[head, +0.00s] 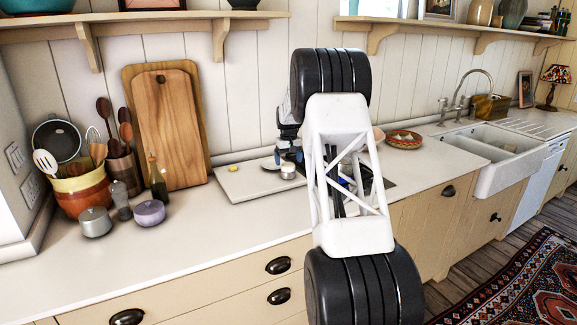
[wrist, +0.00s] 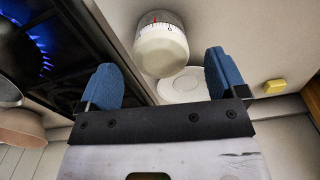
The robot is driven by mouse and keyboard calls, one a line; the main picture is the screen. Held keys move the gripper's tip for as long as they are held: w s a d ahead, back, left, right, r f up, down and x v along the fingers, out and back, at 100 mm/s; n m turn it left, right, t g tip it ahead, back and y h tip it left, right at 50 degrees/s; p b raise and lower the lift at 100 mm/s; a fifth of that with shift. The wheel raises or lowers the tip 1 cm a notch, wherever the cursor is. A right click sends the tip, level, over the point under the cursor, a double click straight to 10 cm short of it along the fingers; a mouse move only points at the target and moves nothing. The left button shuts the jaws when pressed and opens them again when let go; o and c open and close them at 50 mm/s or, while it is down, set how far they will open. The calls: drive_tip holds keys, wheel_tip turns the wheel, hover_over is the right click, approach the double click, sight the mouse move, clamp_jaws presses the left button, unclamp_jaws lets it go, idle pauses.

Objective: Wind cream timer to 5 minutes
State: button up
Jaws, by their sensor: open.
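The cream timer (wrist: 161,50) is a round, pale knob with a marked band at its top edge in the wrist view. A red mark and a 0 show on the band; the exact setting is too small to tell. In the head view the timer (head: 288,171) stands on a pale board. My gripper (wrist: 162,82) has its blue fingers apart, one on each side of the timer's near end in the picture; I cannot tell whether either touches it. In the head view my gripper (head: 287,151) is partly hidden by my arm, just above and behind the timer.
A hob with a lit blue flame (wrist: 38,45) and a pan (wrist: 20,132) lie left of the timer in the wrist view. A white round dish (wrist: 185,86) and yellow block (wrist: 275,87) are close by. A lilac pot (head: 149,213) stands farther left on the counter.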

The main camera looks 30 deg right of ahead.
sight(288, 164)
drive_tip(key=shift+f, duration=1.35)
drive_tip(key=shift+c, duration=0.3)
drive_tip(key=c, duration=0.9)
drive_tip(key=shift+m, duration=0.3)
drive_tip(key=o, duration=1)
drive_tip(key=shift+c, duration=0.2)
drive_tip(key=shift+r, duration=0.1)
drive_tip(key=shift+r, duration=3.85)
